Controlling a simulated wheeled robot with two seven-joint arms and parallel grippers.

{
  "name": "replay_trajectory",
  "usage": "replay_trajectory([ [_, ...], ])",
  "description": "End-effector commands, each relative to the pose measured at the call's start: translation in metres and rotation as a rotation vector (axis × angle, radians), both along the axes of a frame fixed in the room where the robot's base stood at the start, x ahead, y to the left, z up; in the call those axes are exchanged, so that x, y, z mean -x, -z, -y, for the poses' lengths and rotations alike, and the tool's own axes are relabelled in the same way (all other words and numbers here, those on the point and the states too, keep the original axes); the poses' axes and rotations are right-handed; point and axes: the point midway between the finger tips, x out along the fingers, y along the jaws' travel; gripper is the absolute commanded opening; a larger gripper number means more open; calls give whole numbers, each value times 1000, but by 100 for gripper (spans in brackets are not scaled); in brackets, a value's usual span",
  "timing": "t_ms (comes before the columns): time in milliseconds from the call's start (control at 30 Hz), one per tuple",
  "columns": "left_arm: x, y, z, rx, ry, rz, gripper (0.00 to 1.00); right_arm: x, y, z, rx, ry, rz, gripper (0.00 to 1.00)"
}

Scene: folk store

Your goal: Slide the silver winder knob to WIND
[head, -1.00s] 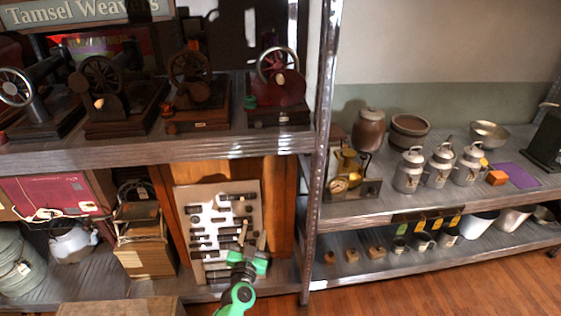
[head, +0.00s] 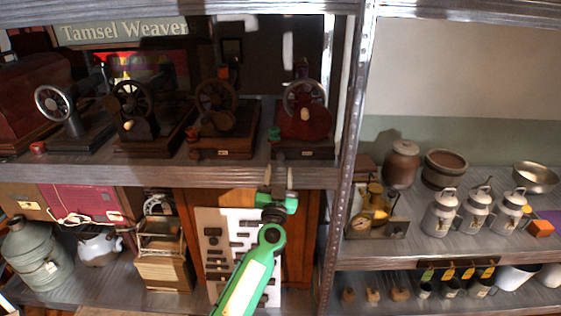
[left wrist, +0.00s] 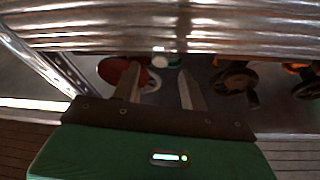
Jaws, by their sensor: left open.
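The red sewing machine (head: 303,122) with a pale handwheel stands at the right end of the upper left shelf. A teal knob (head: 274,133) is at its left side. In the left wrist view a small pale silvery knob (left wrist: 159,57) shows beside a teal part (left wrist: 175,61); I cannot tell for sure that it is the winder knob. The WIND marking is not readable. My left gripper (head: 278,176) is open and empty, in front of the shelf edge below the teal knob. Its two fingers (left wrist: 159,75) point toward the red machine (left wrist: 112,72), apart from the knob.
The upper shelf edge (head: 200,175) runs just behind my gripper. Other dark sewing machines (head: 228,120) stand to the left. A metal post (head: 347,165) is close on the right. A white tool board (head: 222,225) is below. Milk cans (head: 441,212) stand on the right shelf.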

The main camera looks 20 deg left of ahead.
Motion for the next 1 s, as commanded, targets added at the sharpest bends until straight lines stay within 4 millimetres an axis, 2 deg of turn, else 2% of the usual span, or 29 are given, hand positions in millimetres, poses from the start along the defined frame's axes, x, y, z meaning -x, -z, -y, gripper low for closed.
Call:
replay_trajectory([
  [100, -18, -8, -4, -2, -1, 1, 44, -5, -2, 2, 2, 1, 6, 36],
  [300, -36, -15, -7, -1, 1, 0, 44, -5, -2, 4, 4, 2, 6, 36],
  [700, -41, -17, -8, 0, 0, 0, 44, -1, -2, 5, 6, 2, 2, 36],
  [767, -41, -17, -8, 0, 0, 0, 34, -1, -2, 5, 6, 2, 2, 36],
  [933, -41, -17, -8, 0, 0, 0, 1, -1, -2, 5, 6, 2, 2, 36],
  [1000, -41, -17, -8, 0, 0, 0, 0, -1, -2, 5, 5, 1, 2, 36],
])
